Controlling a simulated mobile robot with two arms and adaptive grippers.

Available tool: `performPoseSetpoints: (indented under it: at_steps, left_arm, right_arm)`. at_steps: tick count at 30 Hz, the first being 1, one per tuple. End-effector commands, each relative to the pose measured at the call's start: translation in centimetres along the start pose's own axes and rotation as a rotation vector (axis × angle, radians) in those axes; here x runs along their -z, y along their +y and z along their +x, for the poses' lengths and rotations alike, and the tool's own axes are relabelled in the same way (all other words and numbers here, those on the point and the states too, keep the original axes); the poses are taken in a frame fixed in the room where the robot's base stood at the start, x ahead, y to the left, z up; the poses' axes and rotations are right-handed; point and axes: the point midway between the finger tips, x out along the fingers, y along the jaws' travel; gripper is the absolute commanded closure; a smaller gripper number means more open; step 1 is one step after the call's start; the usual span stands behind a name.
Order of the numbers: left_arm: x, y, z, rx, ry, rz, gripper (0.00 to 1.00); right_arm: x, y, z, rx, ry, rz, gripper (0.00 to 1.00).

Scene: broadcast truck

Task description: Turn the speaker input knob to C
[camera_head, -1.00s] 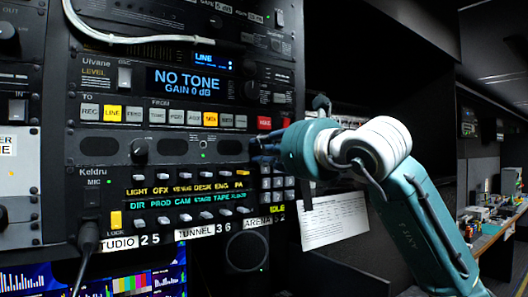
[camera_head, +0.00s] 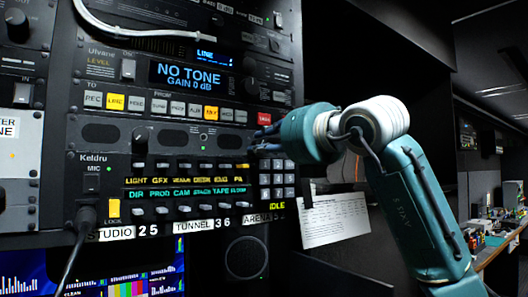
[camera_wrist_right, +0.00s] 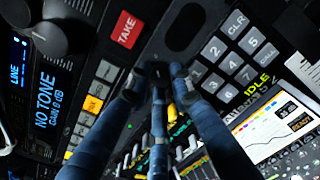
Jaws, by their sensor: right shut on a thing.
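My right gripper (camera_head: 264,142) reaches in from the right to the right end of the Keldru panel (camera_head: 72,138), below the red TAKE button. In the right wrist view its blue-grey fingers (camera_wrist_right: 160,76) close around a small dark knob (camera_wrist_right: 154,70) on the black panel. The fingers cover most of the knob. I cannot read its pointer or any letter C around it. In the head view the knob is hidden behind the gripper. My left gripper is not in view.
A number keypad (camera_wrist_right: 228,55) sits close beside the fingers. The red TAKE button (camera_wrist_right: 126,29) is on their other side. Another black knob (camera_head: 140,138) stands further left on the Keldru panel. A paper sheet (camera_head: 335,222) hangs below my right arm.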

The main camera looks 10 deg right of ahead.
Motion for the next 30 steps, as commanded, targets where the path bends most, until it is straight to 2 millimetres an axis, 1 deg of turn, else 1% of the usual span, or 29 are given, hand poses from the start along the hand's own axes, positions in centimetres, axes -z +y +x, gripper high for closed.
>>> performPoseSetpoints:
  at_steps: [1,9,23,24,26,30]
  left_arm:
    - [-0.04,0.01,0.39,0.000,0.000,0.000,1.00]
    - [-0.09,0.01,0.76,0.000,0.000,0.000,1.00]
    - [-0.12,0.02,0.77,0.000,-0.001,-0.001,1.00]
    - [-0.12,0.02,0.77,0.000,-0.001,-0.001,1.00]
    - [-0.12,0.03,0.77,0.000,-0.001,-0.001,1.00]
    - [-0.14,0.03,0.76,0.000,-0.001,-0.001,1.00]
  right_arm:
    - [0.86,-0.19,0.24,0.004,0.018,0.022,1.00]
    - [0.80,-0.18,0.27,0.005,0.021,0.098,1.00]
    - [0.76,-0.15,0.27,0.005,0.021,0.109,1.00]
    - [0.77,-0.16,0.27,0.005,0.021,0.108,0.73]
    - [0.75,-0.17,0.27,0.006,0.021,0.108,0.61]
    - [0.50,-0.12,0.17,0.004,0.015,0.108,0.60]
